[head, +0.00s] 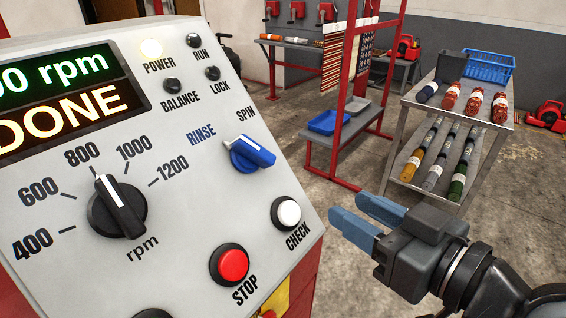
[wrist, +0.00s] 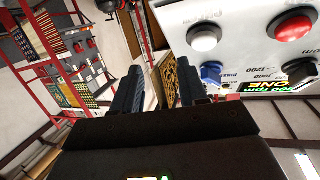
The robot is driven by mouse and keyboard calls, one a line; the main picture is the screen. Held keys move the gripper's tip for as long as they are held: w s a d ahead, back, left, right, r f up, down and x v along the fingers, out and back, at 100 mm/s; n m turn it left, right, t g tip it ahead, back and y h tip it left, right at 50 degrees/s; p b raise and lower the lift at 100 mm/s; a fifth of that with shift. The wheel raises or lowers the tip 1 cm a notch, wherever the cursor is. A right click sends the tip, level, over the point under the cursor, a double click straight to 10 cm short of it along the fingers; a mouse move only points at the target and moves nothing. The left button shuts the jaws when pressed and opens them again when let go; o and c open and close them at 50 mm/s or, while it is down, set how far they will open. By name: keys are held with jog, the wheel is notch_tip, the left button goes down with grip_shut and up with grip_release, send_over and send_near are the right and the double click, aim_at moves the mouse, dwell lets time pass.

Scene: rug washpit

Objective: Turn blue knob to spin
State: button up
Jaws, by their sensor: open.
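The blue knob (head: 252,153) sits on the sloped white control panel (head: 180,85), between the labels RINSE at its left and SPIN above it. Its white mark is at the left end, towards RINSE. The wrist view also shows the blue knob (wrist: 212,73), right of the fingers and partly cut off by them. My gripper (head: 350,209) is open and empty, right of the panel and apart from the knob, with its fingers pointing left. In the wrist view, a clear gap shows between the fingers (wrist: 160,75).
A white CHECK button (head: 289,212) and a red STOP button (head: 232,264) lie below the knob. A black rpm knob (head: 118,207) is at left, under a display reading DONE (head: 70,115). A metal cart (head: 400,165) with rolls stands behind my gripper.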

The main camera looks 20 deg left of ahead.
aim_at(261, 151)
jog(key=s+a+r+n+g+b, duration=0.25)
jog(key=a+r+n+g, duration=0.35)
jog(key=r+n, duration=0.45)
jog(key=shift+g, duration=0.6)
jog(key=x, duration=0.7)
jog(key=shift+w+d+f, duration=0.15)
jog(key=shift+w, duration=0.25)
jog(key=c, duration=0.7)
jog(key=shift+o, duration=0.2)
